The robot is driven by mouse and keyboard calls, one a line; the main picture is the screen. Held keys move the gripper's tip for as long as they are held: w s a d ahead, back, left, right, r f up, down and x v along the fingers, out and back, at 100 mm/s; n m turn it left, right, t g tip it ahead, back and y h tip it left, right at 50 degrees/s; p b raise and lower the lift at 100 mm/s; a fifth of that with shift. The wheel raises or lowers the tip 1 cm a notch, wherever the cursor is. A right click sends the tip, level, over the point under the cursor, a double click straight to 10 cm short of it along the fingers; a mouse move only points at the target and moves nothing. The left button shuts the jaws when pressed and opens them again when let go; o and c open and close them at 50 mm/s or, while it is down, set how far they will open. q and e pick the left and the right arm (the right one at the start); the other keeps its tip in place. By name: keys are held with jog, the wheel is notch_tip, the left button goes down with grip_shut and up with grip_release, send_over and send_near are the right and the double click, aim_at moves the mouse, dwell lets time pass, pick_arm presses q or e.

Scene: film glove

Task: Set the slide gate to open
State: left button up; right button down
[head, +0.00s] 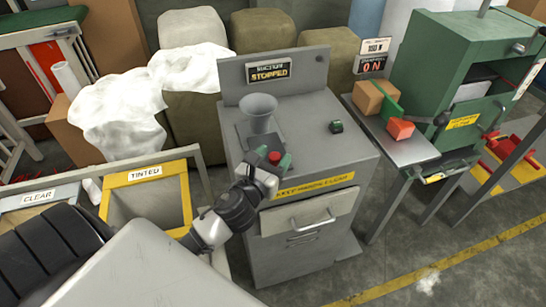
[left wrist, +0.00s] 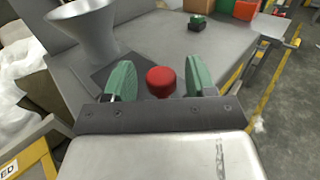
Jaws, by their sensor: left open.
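The grey machine (head: 305,165) stands in the middle of the head view, with a grey funnel (head: 259,112) on its top. A red knob (head: 275,157) is at the top's front left; it also shows in the left wrist view (left wrist: 160,82). I cannot tell whether this knob belongs to the slide gate; no part is clearly labelled as one. My left gripper (head: 270,162) is at the knob, its green fingers (left wrist: 160,85) open on either side. Gaps show between the fingers and the knob. My right gripper is not in view.
A sign reading STOPPED (head: 269,72) is on the machine's back panel. A small dark green-topped block (head: 336,127) sits on its top. A yellow TINTED bin (head: 146,205) stands at left. A green cabinet (head: 450,75) and side table (head: 412,152) stand at right.

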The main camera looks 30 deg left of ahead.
pick_arm(q)
jog(key=s+b, duration=0.2)
jog(key=s, duration=0.8)
jog(key=shift+s+d, duration=0.4)
